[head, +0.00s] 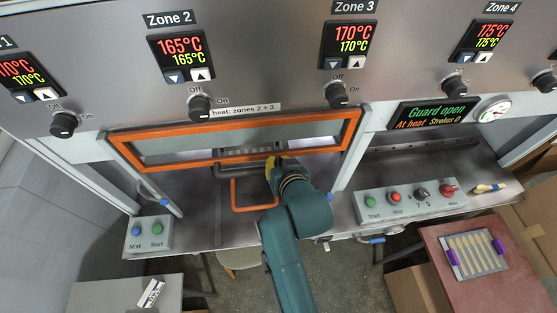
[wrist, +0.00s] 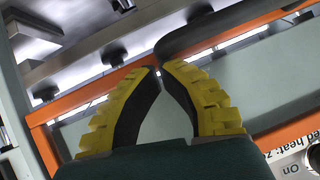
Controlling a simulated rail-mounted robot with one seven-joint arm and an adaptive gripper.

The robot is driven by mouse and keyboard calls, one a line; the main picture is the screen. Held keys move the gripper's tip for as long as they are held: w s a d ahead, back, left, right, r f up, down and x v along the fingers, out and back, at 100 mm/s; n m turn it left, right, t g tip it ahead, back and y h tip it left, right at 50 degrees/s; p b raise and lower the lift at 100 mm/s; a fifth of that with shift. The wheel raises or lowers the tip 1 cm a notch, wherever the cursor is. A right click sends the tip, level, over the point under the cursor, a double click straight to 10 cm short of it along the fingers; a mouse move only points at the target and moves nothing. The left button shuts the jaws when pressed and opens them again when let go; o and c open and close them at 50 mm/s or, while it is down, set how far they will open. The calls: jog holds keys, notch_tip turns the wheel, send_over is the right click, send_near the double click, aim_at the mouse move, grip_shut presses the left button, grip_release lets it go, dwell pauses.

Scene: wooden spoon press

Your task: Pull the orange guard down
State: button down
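The orange guard (head: 122,145) is a long frame around a clear window on the press front, raised below the zone controls. The display (head: 433,114) reads "Guard open". A dark grey bar handle (head: 236,170) runs along the guard's lower edge. In the wrist view the dark bar (wrist: 215,30) lies just beyond my fingertips, and the orange frame (wrist: 262,28) crosses behind. My gripper (wrist: 160,68) has yellow ribbed fingers with black pads; its tips nearly meet, with nothing visible between them. In the head view my gripper (head: 275,162) is at the bar's right end; contact is unclear.
An orange U-shaped piece (head: 236,196) shows below the guard. A two-button box (head: 149,233) stands at left and a control box (head: 410,203) at right on the bench. A brush (head: 488,188) lies further right. A red-brown table (head: 445,285) holds a tray of sticks.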

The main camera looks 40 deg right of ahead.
notch_tip(320, 180, down, 28)
jog(key=b, duration=1.4)
jog(key=shift+r+b, duration=0.15)
jog(key=shift+b, duration=0.2)
jog(key=shift+r, duration=0.1)
jog(key=w+d+r+p+v, duration=0.1)
jog(key=p+v, duration=0.4)
jog(key=v, duration=0.8)
jog(key=shift+w+r, duration=0.15)
jog(key=shift+r, duration=0.55)
